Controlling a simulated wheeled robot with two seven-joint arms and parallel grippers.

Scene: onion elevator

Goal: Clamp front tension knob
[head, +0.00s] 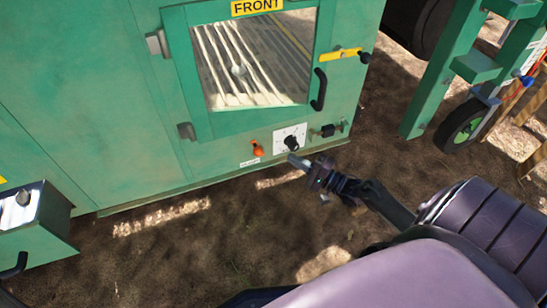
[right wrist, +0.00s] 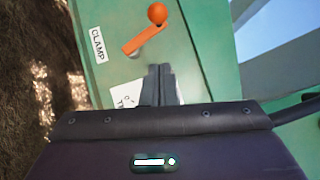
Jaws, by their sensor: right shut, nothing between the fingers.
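The orange clamp lever with a ball end (head: 258,150) is on the lower green panel. In the right wrist view the orange lever (right wrist: 146,36) lies just beyond my fingertips, its ball at the top, beside the CLAMP label (right wrist: 99,45). The black tension knob (head: 291,143) sits on a white dial plate to the lever's right. In the right wrist view only part of the white plate (right wrist: 126,97) shows; the knob is hidden. My right gripper (head: 294,159) is shut and empty, its tips just below the knob in the head view. My left gripper is out of view.
The green machine has a framed window (head: 258,60) under a FRONT sign, with a black handle (head: 319,89) at its right. A small black fitting (head: 328,130) sits right of the knob. A wheeled green frame (head: 460,125) stands at right. Bare soil lies below.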

